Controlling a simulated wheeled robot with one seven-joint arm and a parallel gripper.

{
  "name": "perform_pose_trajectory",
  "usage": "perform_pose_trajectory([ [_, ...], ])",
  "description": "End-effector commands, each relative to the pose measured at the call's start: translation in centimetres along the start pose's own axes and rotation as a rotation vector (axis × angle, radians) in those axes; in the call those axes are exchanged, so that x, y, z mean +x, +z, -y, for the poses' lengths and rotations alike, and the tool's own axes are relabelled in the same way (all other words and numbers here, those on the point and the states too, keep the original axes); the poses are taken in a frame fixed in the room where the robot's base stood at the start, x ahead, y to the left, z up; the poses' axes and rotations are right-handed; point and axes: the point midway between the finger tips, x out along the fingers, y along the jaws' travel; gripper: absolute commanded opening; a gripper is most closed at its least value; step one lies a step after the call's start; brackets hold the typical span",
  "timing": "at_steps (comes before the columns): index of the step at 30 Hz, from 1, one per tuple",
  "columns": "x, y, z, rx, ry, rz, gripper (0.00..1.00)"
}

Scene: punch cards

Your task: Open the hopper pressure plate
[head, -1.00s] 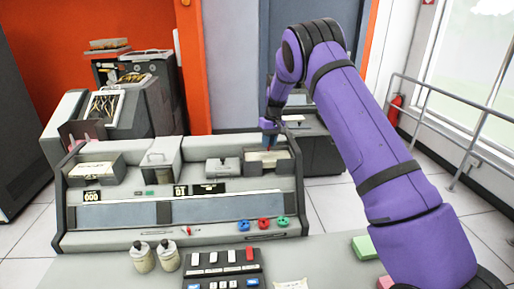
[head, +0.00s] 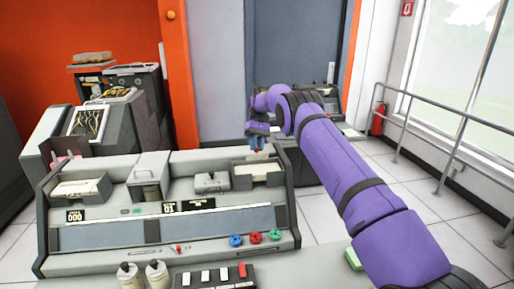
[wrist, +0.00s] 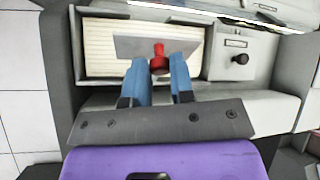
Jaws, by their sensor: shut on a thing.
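My gripper (wrist: 162,72) is shut on the red knob (wrist: 159,50) of the grey pressure plate (wrist: 128,45); its blue fingers sit on either side of the knob. The plate lies slightly askew across the card hopper (wrist: 83,40), over a row of cream cards (wrist: 105,64). In the head view the hopper (head: 272,181) is at the machine's right end, with my gripper (head: 257,150) just above it. The plate is too small to make out clearly there.
A grey unit with a black knob (wrist: 240,59) stands right beside the hopper. The card machine (head: 170,225) carries another tray (head: 80,188) at its left. Two bottles (head: 157,275) and a button panel (head: 215,277) are in front. A railing (head: 450,150) is at the right.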

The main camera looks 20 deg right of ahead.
Motion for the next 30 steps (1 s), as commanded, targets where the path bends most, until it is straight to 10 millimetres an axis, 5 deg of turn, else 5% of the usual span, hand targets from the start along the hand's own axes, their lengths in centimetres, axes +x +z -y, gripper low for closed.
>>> perform_pose_trajectory([
  [16, 0.06, -0.12, -0.08, 0.003, -0.006, 0.018, 0.0],
  [17, 0.06, -0.12, -0.08, 0.003, -0.006, 0.018, 0.27],
  [20, 0.04, -0.12, -0.07, 0.003, -0.006, 0.018, 0.48],
  [30, -0.21, 0.03, 0.05, 0.002, -0.006, 0.016, 0.48],
])
